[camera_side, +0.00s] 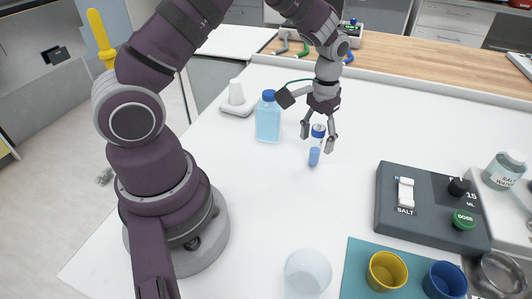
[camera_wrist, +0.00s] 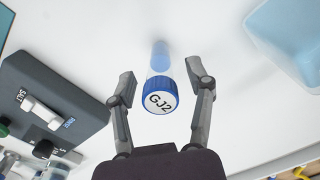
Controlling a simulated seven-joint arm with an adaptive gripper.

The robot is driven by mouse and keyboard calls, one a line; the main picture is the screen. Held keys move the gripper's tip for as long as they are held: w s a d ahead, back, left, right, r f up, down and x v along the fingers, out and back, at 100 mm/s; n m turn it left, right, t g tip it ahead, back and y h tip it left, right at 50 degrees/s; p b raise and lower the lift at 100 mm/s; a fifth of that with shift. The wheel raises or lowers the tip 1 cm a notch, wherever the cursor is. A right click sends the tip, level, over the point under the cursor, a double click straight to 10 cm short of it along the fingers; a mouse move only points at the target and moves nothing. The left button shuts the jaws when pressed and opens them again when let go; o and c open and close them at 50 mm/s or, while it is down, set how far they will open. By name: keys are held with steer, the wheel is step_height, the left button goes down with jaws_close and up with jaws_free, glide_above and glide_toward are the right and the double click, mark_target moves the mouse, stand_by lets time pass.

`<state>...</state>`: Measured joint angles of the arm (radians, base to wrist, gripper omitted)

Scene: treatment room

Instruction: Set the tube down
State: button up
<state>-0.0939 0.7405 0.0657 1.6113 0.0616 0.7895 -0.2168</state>
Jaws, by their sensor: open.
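The tube (camera_side: 315,157) has a blue cap and blue liquid in its lower part. It appears to stand upright on the white tabletop. In the wrist view its cap (camera_wrist: 160,96) reads "GJ2". My gripper (camera_side: 318,140) is open around the upper part of the tube, pointing down. In the wrist view one finger of my gripper (camera_wrist: 161,85) is on each side of the tube, with a visible gap on both sides.
A blue-filled bottle (camera_side: 268,120) stands left of the tube. A dark dosing box (camera_side: 395,225) is to the right. A clear cup (camera_side: 308,272) and a teal mat (camera_side: 352,270) with yellow and blue cups are in front. The tabletop around the tube is clear.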

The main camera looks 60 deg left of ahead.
step_height(320, 180, up, 13)
steer(key=s+d+r+m+t, duration=0.1)
steer(key=s+d+t, duration=0.1)
steer(key=s, duration=0.4)
steer(key=s+d+r+m+t, duration=0.1)
steer(key=s+d+m+t, duration=0.1)
steer(key=s, duration=0.4)
steer(key=shift+s+r+m+t, duration=0.3)
steer(key=shift+s+r+t, duration=0.1)
steer(key=shift+t, duration=0.4)
